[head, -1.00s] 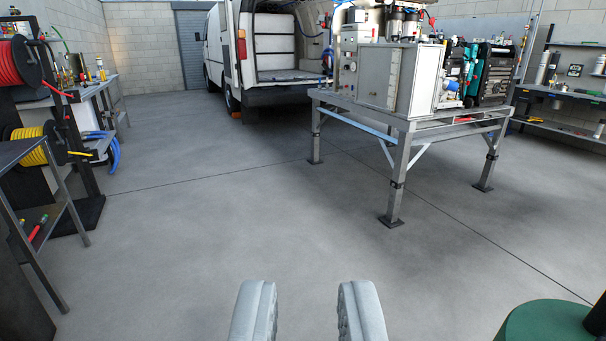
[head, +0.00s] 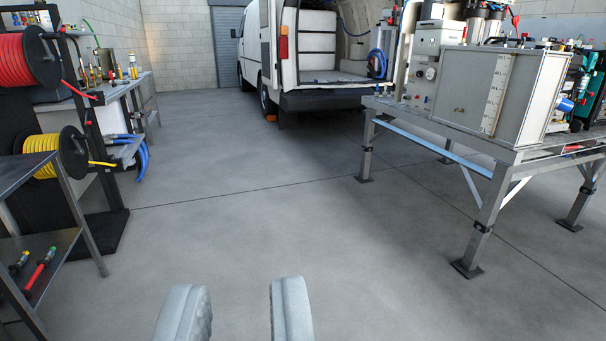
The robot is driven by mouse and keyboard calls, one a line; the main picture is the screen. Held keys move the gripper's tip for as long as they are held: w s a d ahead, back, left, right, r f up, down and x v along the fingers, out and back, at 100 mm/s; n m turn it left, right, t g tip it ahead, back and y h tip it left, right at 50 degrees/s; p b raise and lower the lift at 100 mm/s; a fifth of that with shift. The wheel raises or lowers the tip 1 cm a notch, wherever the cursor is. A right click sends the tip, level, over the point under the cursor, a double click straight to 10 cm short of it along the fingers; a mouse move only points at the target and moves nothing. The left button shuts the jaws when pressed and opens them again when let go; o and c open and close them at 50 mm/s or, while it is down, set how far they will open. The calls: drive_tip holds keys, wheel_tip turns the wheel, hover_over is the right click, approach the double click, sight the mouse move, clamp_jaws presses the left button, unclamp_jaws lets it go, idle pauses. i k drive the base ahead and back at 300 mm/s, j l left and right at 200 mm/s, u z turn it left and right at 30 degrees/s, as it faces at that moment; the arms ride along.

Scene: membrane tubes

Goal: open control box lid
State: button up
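My gripper (head: 238,312) is in the lower middle of the view. Its two pale fingers are apart with only floor between them. A metal stand (head: 452,138) at the right carries equipment, well away from the gripper. On it are a large grey box with a graduated strip (head: 465,85) and a small white box (head: 438,36) behind it at the upper left. A pale panel with dials (head: 422,78) sits below the white box. I cannot tell which of these is the control box, and no lid is seen open.
A white van (head: 262,48) with open rear stands at the back. At the left are a red hose reel (head: 28,62), a yellow hose reel (head: 42,158) and a dark shelf cart (head: 50,262). The stand's legs (head: 482,228) reach the floor at right. The middle floor is clear.

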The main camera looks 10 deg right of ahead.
sight(439, 24)
drive_tip(key=i+l+z, duration=0.2)
drive_tip(key=i+z, duration=0.25)
drive_tip(key=i, duration=0.15)
drive_tip(key=i+z, duration=0.45)
drive_tip(key=i, duration=0.2)
drive_tip(key=i+j+z, duration=0.25)
drive_tip(key=i+z, duration=0.2)
drive_tip(key=i, duration=0.15)
drive_tip(key=i+l+z, duration=0.1)
drive_tip(key=i, duration=0.75)
drive_tip(key=i+l+z, duration=0.1)
drive_tip(key=i, duration=0.8)
